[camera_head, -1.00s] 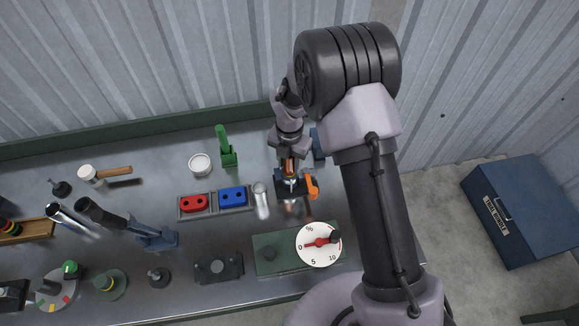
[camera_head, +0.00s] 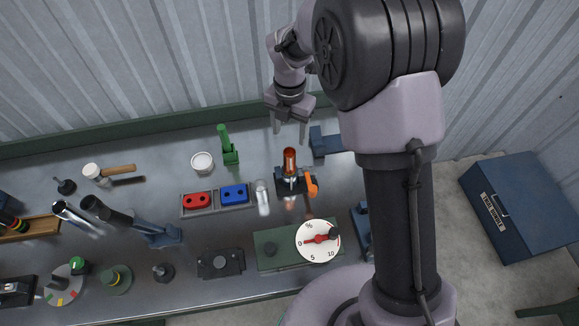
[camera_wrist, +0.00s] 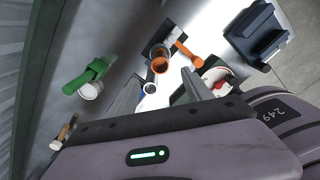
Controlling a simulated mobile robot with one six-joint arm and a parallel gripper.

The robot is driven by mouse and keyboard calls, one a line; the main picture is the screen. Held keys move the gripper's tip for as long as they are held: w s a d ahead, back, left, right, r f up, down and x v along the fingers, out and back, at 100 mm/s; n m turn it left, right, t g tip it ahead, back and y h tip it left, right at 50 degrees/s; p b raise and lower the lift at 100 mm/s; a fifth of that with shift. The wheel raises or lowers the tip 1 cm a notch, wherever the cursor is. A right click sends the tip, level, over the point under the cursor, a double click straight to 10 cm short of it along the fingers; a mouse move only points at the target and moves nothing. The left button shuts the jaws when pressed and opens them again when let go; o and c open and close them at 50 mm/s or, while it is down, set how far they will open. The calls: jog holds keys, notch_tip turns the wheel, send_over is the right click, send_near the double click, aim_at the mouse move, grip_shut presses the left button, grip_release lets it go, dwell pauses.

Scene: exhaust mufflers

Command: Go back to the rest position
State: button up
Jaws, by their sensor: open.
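My gripper (camera_head: 289,127) is open and empty in the head view, raised above the back part of the metal bench (camera_head: 150,275). Its two fingers point down and stand apart. Below it, an orange-brown tube (camera_head: 290,160) stands upright in a dark holder with an orange lever (camera_head: 311,184). In the wrist view the tube (camera_wrist: 160,64) shows as an open ring beyond my fingers (camera_wrist: 160,95), apart from them.
A green clamp (camera_head: 229,146), a white round tin (camera_head: 202,162), red (camera_head: 197,199) and blue (camera_head: 234,193) blocks in a tray, and a dial gauge (camera_head: 318,241) stand on the bench. A corrugated wall rises behind. A blue tool chest (camera_head: 520,205) is on the floor at right.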

jog(key=s+d+r+m+t+y+b, duration=0.1)
jog(key=s+d+r+m+b, duration=0.3)
jog(key=m, duration=0.3)
jog(key=s+d+r+m+t+b, duration=0.1)
jog(key=s+d+r+m+b, duration=0.15)
jog(key=s+m+b, duration=0.45)
jog(key=s+d+f+m+t+b, duration=0.2)
jog(key=s+m+b, duration=0.1)
jog(key=s+m, duration=0.4)
jog(key=s+d+f+m+t+y+b, duration=0.1)
jog(key=s+f+m+b, duration=0.2)
jog(key=m, duration=1.1)
jog(key=s+b, duration=0.1)
jog(key=s, duration=0.2)
jog(key=shift+s+d+t, duration=0.35)
jog(key=shift+s+t, duration=0.05)
